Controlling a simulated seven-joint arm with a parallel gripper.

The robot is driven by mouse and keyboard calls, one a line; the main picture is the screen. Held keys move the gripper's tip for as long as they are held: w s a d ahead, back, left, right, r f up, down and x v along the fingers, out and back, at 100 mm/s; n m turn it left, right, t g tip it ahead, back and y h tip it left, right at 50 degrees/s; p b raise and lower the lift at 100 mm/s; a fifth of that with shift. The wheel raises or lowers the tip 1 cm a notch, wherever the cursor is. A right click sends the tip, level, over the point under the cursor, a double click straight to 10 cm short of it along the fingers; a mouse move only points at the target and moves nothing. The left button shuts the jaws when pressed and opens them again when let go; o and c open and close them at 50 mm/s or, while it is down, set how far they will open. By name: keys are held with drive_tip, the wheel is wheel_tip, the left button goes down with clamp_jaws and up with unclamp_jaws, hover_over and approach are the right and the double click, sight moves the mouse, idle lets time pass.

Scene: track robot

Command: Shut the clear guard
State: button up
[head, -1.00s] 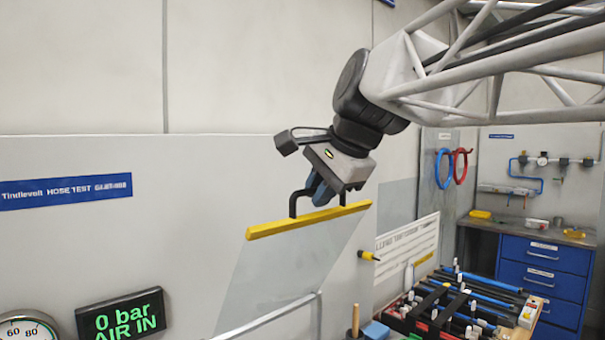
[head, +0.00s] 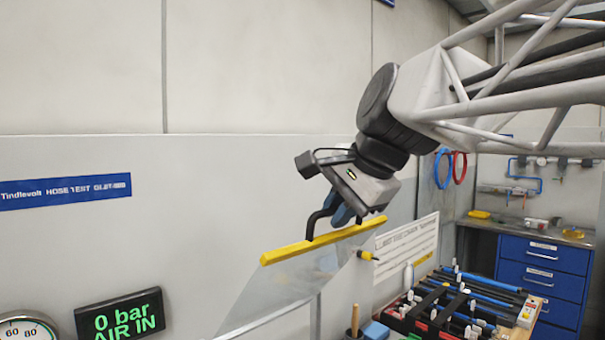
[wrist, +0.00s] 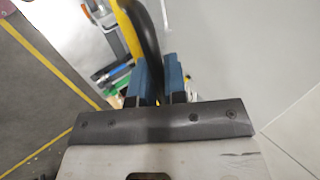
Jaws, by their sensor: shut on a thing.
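The clear guard (head: 290,285) is a see-through panel with a yellow bar (head: 300,246) along its top edge and a black handle on that bar. The panel is raised and tilted, its lower edge near a grey frame rail. My gripper (head: 343,212) is at the black handle, above the yellow bar. In the wrist view its blue fingers (wrist: 159,78) are shut on the black handle (wrist: 146,40), with the yellow bar (wrist: 130,32) beside it. The far part of the panel is hard to make out against the wall.
A display (head: 120,314) reading 0 bar AIR IN and a round gauge (head: 28,328) are at lower left. A rack of hoses (head: 450,305) stands at lower right, before a blue drawer cabinet (head: 545,270). A yellow-tipped knob (head: 366,255) is near the bar's right end.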

drive_tip(key=shift+s+d, duration=0.1)
drive_tip(key=s+d+f, duration=0.3)
drive_tip(key=f, duration=0.1)
drive_tip(key=shift+s+d+f, duration=0.15)
drive_tip(key=shift+s+d, duration=0.1)
idle(0.8)
idle(0.4)
drive_tip(key=s+d+f, duration=0.3)
drive_tip(key=f, duration=0.2)
drive_tip(key=shift+f, duration=0.2)
idle(0.5)
drive_tip(key=shift+f, duration=0.15)
wheel_tip(320, 180, down, 6)
drive_tip(key=s+d, duration=0.2)
idle(1.0)
drive_tip(key=shift+s, duration=0.1)
